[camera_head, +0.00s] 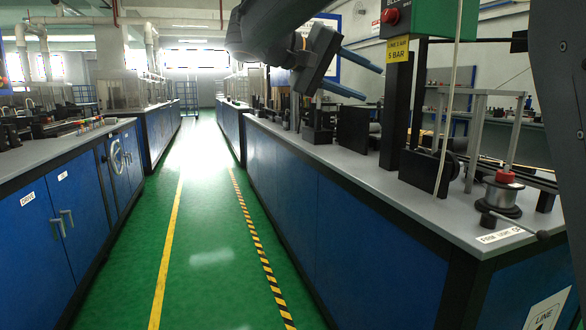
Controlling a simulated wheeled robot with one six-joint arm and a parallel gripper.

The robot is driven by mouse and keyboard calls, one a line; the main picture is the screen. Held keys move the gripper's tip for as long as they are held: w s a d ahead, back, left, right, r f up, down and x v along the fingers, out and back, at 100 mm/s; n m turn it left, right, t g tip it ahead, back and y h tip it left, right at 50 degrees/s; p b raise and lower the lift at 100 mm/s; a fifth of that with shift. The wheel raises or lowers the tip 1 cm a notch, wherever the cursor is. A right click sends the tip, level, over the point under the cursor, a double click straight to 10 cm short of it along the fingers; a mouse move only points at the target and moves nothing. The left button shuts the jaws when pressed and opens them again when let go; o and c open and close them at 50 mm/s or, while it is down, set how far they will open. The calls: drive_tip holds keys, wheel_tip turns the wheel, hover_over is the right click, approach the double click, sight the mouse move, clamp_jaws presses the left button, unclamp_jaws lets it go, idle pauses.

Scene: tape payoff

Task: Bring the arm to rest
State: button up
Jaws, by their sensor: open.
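My arm reaches in from the top of the view, with its dark wrist above the right-hand bench (330,150). My gripper (371,84) has two blue fingers pointing right and slightly down. They are apart with nothing seen between them. The gripper hangs above the bench top, to the left of the green box with a red button. A dark link of my arm fills the right edge.
A green box (440,18) with a red button and yellow label (397,49) stands on a dark post close right of the gripper. A spool (503,194) sits near the bench's front corner. The green aisle (205,230) is clear. Another blue bench (60,170) stands left.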

drive_tip(key=s+f+n+g+y, duration=0.25)
drive_tip(key=s+f, duration=0.35)
drive_tip(key=f, duration=0.4)
drive_tip(key=s+f+n+g+y, duration=0.1)
drive_tip(key=s+f+y, duration=0.4)
drive_tip(key=f, duration=0.6)
drive_tip(key=s+a+f+g+y, duration=0.1)
drive_tip(key=s+a+f+y, duration=0.2)
drive_tip(key=s+f, duration=0.6)
drive_tip(key=s+a+f+g+y, duration=0.25)
drive_tip(key=s+f, duration=0.45)
drive_tip(key=s, duration=0.4)
drive_tip(key=d+r+m+t+p, duration=0.1)
drive_tip(key=d+r+m+p, duration=0.2)
drive_tip(key=d+r+p, duration=0.6)
drive_tip(key=r+p, duration=0.1)
drive_tip(key=p, duration=0.9)
drive_tip(key=shift+s+d+r+p, duration=0.35)
drive_tip(key=shift+s+r, duration=0.05)
